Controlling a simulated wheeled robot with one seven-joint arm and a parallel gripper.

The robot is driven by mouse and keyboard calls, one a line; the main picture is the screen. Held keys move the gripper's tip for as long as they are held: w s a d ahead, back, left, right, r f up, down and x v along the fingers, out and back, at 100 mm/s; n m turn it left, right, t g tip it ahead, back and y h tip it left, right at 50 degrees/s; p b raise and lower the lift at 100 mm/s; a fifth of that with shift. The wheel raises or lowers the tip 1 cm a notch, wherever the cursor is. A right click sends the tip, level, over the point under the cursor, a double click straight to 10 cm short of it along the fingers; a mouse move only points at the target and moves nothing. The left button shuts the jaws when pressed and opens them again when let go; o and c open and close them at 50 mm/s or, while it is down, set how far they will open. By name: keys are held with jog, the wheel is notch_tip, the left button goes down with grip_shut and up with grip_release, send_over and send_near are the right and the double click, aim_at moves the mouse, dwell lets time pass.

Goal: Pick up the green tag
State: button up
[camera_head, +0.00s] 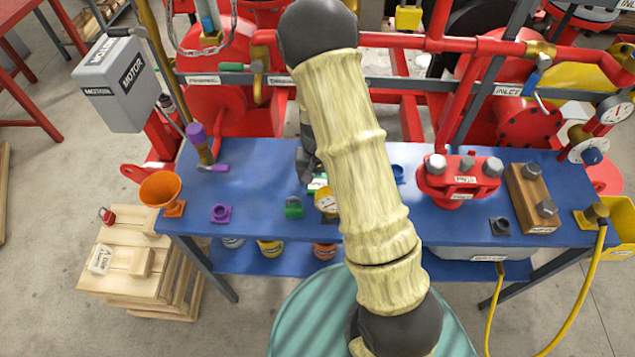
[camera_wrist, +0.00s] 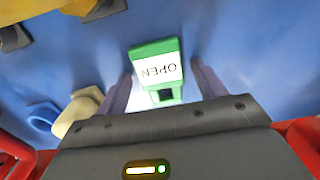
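The green tag (camera_wrist: 157,47) lies on the blue bench top (camera_wrist: 245,45) in the wrist view. It has a white label reading OPEN, upside down there. My gripper (camera_wrist: 163,72) is open, its two fingers on either side of the tag's near part with gaps showing. I cannot tell how high the fingertips are above the bench. In the head view a small part of the tag (camera_head: 318,183) shows beside my arm, which hides much of the gripper.
A red flanged valve (camera_head: 458,178) and a wooden block (camera_head: 531,197) are at right.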

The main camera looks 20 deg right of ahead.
aim_at(318, 182)
jog(key=c, duration=0.8)
jog(key=shift+r, duration=0.1)
notch_tip(318, 182, up, 10)
jog(key=shift+f, duration=0.1)
